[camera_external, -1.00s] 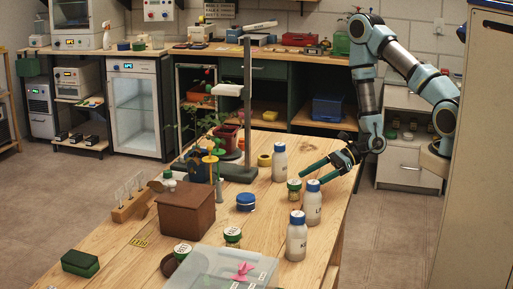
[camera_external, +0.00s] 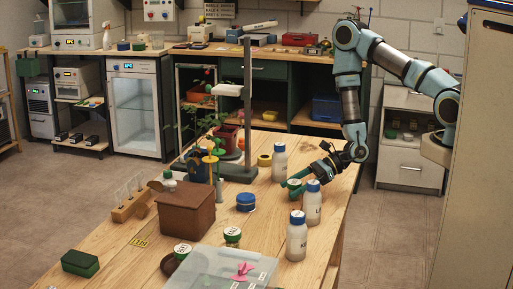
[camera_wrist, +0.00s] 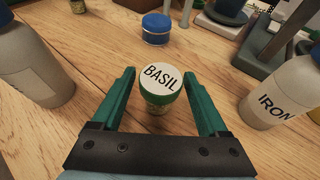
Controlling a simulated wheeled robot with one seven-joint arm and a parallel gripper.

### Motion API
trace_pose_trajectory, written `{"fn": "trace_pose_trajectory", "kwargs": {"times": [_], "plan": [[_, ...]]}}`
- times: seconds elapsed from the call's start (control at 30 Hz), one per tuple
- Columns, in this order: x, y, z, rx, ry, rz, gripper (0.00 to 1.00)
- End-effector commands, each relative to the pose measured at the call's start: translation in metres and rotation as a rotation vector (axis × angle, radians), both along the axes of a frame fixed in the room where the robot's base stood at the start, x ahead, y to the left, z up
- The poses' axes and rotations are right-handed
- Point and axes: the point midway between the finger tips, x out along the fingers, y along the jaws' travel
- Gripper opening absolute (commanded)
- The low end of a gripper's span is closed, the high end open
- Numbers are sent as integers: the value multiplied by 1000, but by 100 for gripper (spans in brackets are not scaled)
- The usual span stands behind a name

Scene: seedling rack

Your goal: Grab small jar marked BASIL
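The small jar marked BASIL (camera_wrist: 159,88) stands upright on the wooden table, with a white lid label and a green rim. In the wrist view my gripper (camera_wrist: 162,90) is open, with its green fingers on either side of the jar and a visible gap at each side. In the external view my gripper (camera_external: 296,187) is low over the table beside the white bottles and mostly covers the jar, whose pale lid (camera_external: 294,183) just shows.
A white bottle marked IRON (camera_wrist: 283,95) stands close at the right, and another white bottle (camera_wrist: 32,62) close at the left. A blue-lidded tub (camera_wrist: 156,29) sits beyond the jar. The external view also shows a brown box (camera_external: 186,215) and a clear bin (camera_external: 225,268).

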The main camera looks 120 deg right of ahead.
Motion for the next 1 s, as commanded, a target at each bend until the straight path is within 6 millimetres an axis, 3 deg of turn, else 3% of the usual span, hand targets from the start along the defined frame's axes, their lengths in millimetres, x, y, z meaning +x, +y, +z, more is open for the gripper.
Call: {"fn": "trace_pose_trajectory", "kwargs": {"times": [0.07, 0.67, 1.0], "plan": [[0, 0, 0, 0, 0, 0, 67], [0, 0, 0, 0, 0, 0, 0], [0, 0, 2, -1, -1, 0, 0]]}}
